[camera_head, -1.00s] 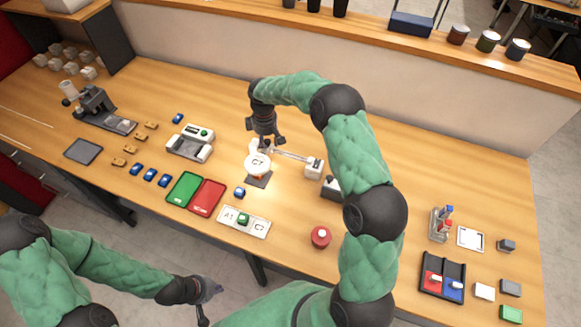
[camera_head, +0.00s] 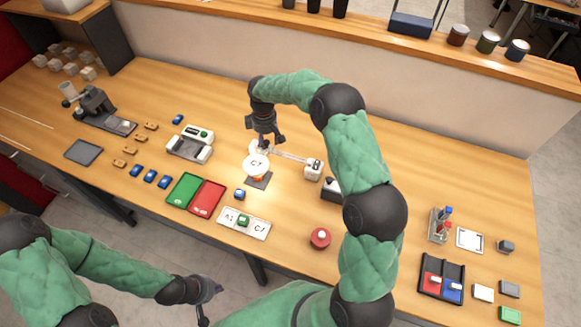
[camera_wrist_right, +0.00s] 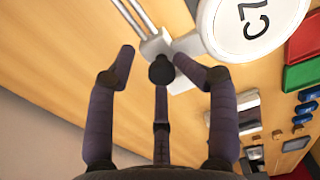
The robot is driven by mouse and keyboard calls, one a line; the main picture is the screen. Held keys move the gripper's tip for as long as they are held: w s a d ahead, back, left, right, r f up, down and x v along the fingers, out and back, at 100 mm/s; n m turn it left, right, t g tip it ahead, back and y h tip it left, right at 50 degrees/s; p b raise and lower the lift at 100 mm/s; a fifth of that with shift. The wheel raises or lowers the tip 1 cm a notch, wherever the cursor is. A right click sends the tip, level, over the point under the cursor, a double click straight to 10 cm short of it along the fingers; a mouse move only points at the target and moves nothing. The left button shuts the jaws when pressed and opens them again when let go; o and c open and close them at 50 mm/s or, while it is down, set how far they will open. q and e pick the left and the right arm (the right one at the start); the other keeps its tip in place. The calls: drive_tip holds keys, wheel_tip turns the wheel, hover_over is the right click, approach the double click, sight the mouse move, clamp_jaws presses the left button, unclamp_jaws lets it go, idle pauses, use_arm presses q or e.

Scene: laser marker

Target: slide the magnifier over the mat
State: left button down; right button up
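The magnifier has a round white lens head (camera_head: 256,165) marked "C7", joined by a pale arm to a small white base (camera_head: 313,169). The dark mat (camera_head: 259,183) lies beneath and in front of the head, which covers its back part in the head view. Something orange shows between them. In the wrist view the head (camera_wrist_right: 252,25) is at the top right, beside a black knob (camera_wrist_right: 161,70) on the arm. My right gripper (camera_wrist_right: 163,65) has its fingers spread around the knob, with gaps visible. My left gripper (camera_head: 208,302) is open and empty, off the table's front edge.
Green (camera_head: 184,188) and red (camera_head: 207,198) trays lie left of the mat. A red button (camera_head: 320,238) stands to the right. My right arm hides part of the table.

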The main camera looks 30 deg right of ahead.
drive_tip(key=shift+a+r+p, duration=0.1)
drive_tip(key=shift+r+p, duration=1.5)
drive_tip(key=shift+r, duration=1.45)
